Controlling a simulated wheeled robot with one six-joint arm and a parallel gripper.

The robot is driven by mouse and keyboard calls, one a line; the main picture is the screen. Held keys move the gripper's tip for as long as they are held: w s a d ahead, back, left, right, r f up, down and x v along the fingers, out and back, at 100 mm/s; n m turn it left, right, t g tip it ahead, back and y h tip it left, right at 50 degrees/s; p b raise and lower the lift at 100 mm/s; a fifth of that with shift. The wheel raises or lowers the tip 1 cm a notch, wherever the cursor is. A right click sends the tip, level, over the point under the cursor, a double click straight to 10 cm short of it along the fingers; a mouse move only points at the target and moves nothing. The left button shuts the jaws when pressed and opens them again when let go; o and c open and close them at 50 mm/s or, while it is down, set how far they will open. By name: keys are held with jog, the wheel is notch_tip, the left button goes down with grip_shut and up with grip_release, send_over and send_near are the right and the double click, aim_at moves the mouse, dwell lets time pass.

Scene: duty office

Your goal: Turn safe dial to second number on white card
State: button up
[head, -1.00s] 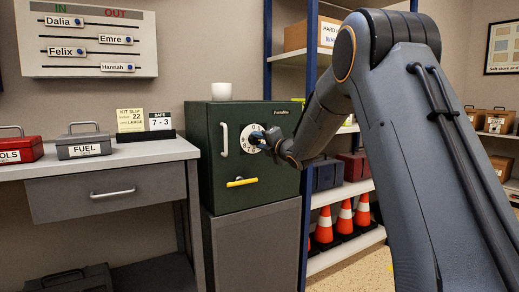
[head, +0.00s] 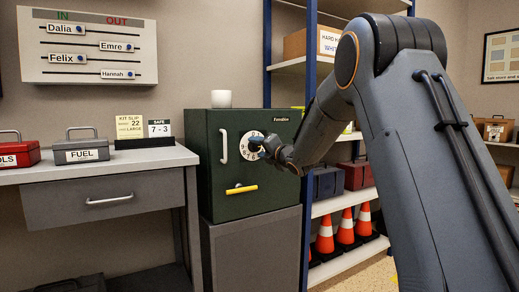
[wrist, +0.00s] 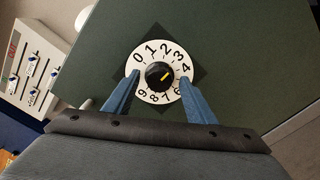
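The dark green safe (head: 225,180) stands on a grey cabinet. Its white numbered dial (head: 246,147) is partly hidden by my gripper (head: 262,152). In the wrist view the dial (wrist: 146,94) has a black knob (wrist: 154,70) with a yellow mark pointing toward the 3 and 4; I cannot tell exactly which. My gripper (wrist: 160,80) is open, with its blue fingertips apart on either side of the knob and a gap to it on both sides. The white card (head: 160,128) on the desk reads "SAFE 7 - 3".
The safe has a white handle (head: 224,146) and a yellow lever (head: 241,189); a white cup (head: 221,98) stands on top. The desk (head: 90,170) at left holds a FUEL box (head: 82,151), a red box and a kit slip. A blue-post shelf (head: 267,60) stands close on the right.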

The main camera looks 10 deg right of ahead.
jog(key=p+v, duration=0.1)
jog(key=v, duration=0.6)
jog(key=shift+s, duration=0.4)
